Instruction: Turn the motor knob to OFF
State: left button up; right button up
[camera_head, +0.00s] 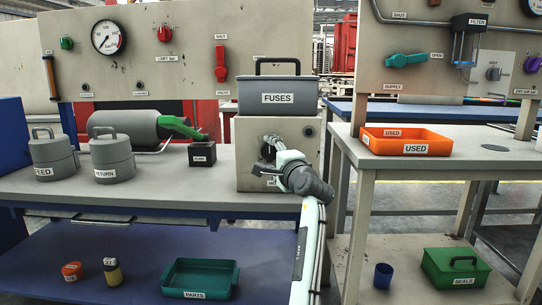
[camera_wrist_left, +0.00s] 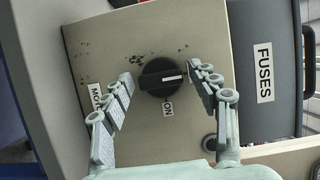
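No OFF label shows. My left gripper (camera_wrist_left: 161,74) is open, with one finger on each side of the knob and visible gaps to it. My right gripper is not in view.
A grey FUSES box (camera_head: 278,98) sits on top of the beige box. A PUMP block (camera_head: 202,154) with a green lever stands to its left, near RETURN (camera_head: 112,158) and FEED (camera_head: 53,157) canisters. An orange USED tray (camera_head: 407,141) lies on the right table.

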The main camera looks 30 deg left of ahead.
pick_arm(q)
jog(key=v, duration=1.2)
jog(key=shift+d, duration=0.1)
dwell(0.4)
